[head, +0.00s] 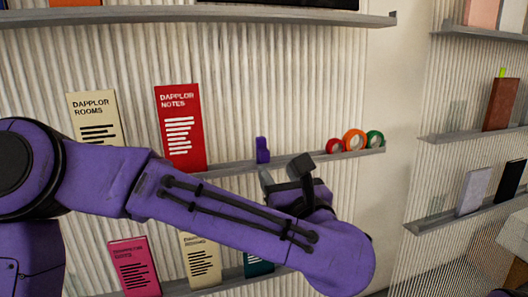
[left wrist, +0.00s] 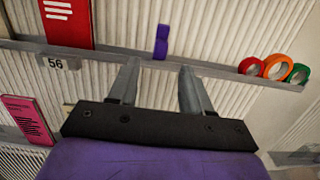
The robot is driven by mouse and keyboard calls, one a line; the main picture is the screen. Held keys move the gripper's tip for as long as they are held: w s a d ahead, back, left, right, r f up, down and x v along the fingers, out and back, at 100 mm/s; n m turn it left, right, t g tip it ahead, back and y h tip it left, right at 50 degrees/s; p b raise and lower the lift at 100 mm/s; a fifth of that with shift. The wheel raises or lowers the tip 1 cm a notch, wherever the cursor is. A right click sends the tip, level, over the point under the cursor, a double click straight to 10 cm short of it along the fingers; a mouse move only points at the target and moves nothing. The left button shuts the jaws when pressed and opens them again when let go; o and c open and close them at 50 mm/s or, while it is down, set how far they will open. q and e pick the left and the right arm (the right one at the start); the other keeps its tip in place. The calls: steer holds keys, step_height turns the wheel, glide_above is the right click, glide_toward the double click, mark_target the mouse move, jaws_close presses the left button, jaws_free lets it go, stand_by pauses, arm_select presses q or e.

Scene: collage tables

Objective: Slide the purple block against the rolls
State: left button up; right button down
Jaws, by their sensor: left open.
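The purple block (head: 262,150) stands upright on the middle shelf, to the right of the red booklet. It also shows in the left wrist view (left wrist: 161,42), beyond and roughly between my fingertips. The rolls, red (head: 334,146), orange (head: 354,141) and green (head: 375,139), stand together near the shelf's right end, with a gap between them and the block. My left gripper (left wrist: 158,66) is open and empty, just in front of the shelf and apart from the block. In the head view its fingers (head: 283,172) are partly hidden by my wrist. My right gripper is not in view.
The middle shelf (head: 226,169) is bare between block and rolls. A red booklet (head: 180,127) and a cream booklet (head: 93,118) stand left of the block. An upper shelf (head: 200,18) runs above. Other shelves (head: 465,214) hold boxes at the right.

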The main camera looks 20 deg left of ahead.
mark_target(266, 154)
arm_select(q)
steer(key=p+x, duration=0.4)
steer(key=x, duration=0.5)
steer(key=shift+w+a+r, duration=0.15)
steer(key=shift+w, duration=0.2)
steer(key=shift+w+a+p, duration=0.15)
steer(key=shift+w+p, duration=0.1)
steer(key=shift+p, duration=0.05)
steer(key=shift+w+f, duration=0.2)
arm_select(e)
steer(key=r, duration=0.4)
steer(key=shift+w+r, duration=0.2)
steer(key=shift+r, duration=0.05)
